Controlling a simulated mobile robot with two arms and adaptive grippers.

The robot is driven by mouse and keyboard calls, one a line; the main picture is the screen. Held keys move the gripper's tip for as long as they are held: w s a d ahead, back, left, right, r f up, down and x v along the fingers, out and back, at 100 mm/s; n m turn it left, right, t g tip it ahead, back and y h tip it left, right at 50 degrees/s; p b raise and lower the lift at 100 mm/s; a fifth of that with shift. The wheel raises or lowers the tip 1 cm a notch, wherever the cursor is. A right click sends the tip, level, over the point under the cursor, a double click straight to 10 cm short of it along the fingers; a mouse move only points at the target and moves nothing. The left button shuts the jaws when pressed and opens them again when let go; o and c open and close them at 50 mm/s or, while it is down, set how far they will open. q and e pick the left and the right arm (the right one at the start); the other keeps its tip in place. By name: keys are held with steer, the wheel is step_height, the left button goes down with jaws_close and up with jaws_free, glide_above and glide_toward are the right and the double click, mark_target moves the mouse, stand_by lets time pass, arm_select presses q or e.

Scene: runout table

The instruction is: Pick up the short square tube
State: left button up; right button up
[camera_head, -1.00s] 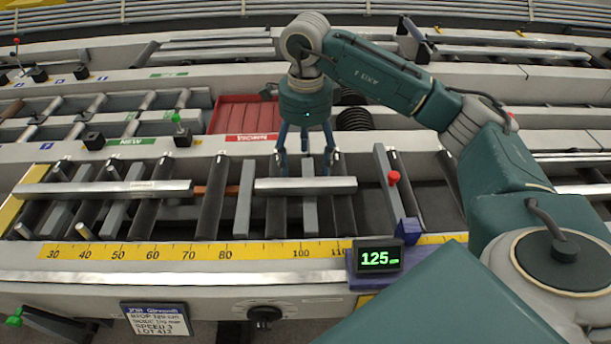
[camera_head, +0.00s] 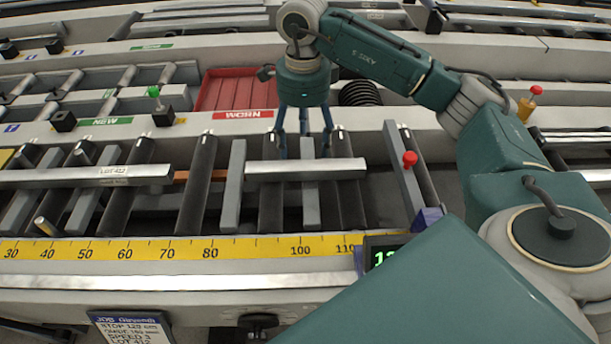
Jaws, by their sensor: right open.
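The short square tube (camera_head: 270,170) is a bright grey metal bar lying left to right across the rollers of the runout table, above the 90 to 110 part of the yellow scale. My right gripper (camera_head: 304,148) points down at the tube's far side, with its fingers spread and nothing held. Its fingertips look close to the tube's far edge; I cannot tell whether they touch it. A longer square tube (camera_head: 60,178) with a white label lies to the left in the same line. My left gripper is not in view.
An orange-brown piece (camera_head: 200,176) lies between the tubes. Behind are a red worn bin (camera_head: 225,92) and a green-knobbed lever (camera_head: 154,92). My arm partly covers the display (camera_head: 378,258) in front.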

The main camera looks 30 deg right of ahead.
glide_above(306, 167)
steer(key=a, duration=0.1)
steer(key=f, duration=0.3)
steer(key=f+p, duration=0.1)
steer(key=shift+s+f, duration=0.3)
steer(key=shift+f, duration=0.1)
steer(key=f, duration=0.1)
steer(key=f+p, duration=0.1)
steer(key=f, duration=0.3)
steer(key=shift+w+d+f+p, duration=0.25)
steer(key=shift+d+p, duration=0.05)
steer(key=shift+d, duration=0.1)
steer(key=shift+f, duration=0.3)
steer(key=c, duration=1.5)
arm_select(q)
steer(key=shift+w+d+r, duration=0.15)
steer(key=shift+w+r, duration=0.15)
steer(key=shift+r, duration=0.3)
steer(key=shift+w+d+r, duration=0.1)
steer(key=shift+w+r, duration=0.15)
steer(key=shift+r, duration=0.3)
arm_select(e)
steer(key=shift+r, duration=0.1)
steer(key=shift+c, duration=0.4)
steer(key=shift+w+r, duration=0.1)
